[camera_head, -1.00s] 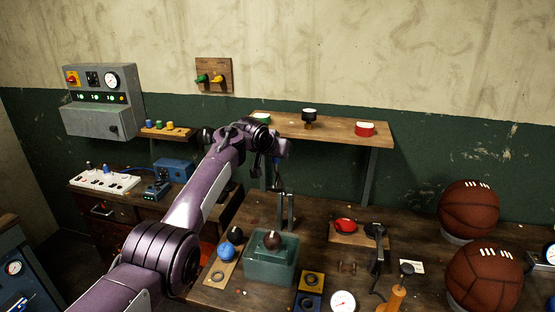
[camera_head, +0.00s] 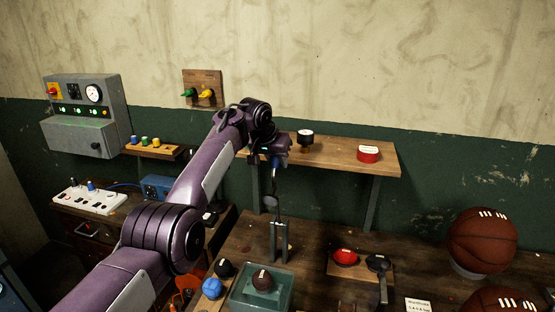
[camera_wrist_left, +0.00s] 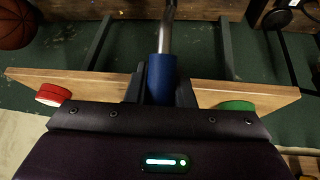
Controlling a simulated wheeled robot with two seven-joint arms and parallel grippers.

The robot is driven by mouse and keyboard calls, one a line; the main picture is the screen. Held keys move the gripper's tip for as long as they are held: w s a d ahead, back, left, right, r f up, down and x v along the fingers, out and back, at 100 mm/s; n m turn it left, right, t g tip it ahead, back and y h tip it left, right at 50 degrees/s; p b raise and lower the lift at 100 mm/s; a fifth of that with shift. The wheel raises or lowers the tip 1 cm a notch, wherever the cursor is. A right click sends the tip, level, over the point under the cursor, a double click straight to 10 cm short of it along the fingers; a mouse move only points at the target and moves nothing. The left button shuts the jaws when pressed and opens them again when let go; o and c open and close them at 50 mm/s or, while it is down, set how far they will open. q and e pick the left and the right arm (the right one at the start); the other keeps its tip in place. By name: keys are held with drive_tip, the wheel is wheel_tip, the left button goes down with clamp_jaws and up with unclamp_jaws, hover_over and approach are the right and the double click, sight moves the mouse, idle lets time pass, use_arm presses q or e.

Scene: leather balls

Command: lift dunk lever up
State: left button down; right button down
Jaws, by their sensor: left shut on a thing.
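The dunk lever's blue grip (camera_wrist_left: 160,78) is between the fingers of my left gripper (camera_wrist_left: 160,85) in the wrist view, with a metal rod running on from it. In the head view my left gripper (camera_head: 276,160) is shut on this grip, in front of the shelf. The dark lever parts (camera_head: 271,203) hang below it, above an upright metal bracket (camera_head: 279,242) behind the green tank. A small brown ball (camera_head: 262,280) sits at the green tank (camera_head: 244,299). My right gripper is not in view.
A wooden shelf (camera_head: 345,156) with a red-sided button (camera_head: 368,154) and a black knob (camera_head: 305,138) is close beside the gripper. Large brown balls (camera_head: 482,240) stand at the right. A red button (camera_head: 344,257) and a black-headed lever (camera_head: 379,265) lie on the bench.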

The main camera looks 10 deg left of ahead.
use_arm(q)
drive_tip(key=c, duration=1.4)
unclamp_jaws()
drive_tip(key=shift+w, duration=0.1)
drive_tip(key=shift+o, duration=0.7)
drive_tip(key=shift+w, duration=0.15)
drive_tip(key=b+v, duration=0.4)
drive_tip(key=v, duration=0.2)
drive_tip(key=shift+r, duration=0.15)
drive_tip(key=shift+s+a+r, duration=0.1)
drive_tip(key=shift+s+r, duration=0.3)
drive_tip(key=shift+r, duration=0.2)
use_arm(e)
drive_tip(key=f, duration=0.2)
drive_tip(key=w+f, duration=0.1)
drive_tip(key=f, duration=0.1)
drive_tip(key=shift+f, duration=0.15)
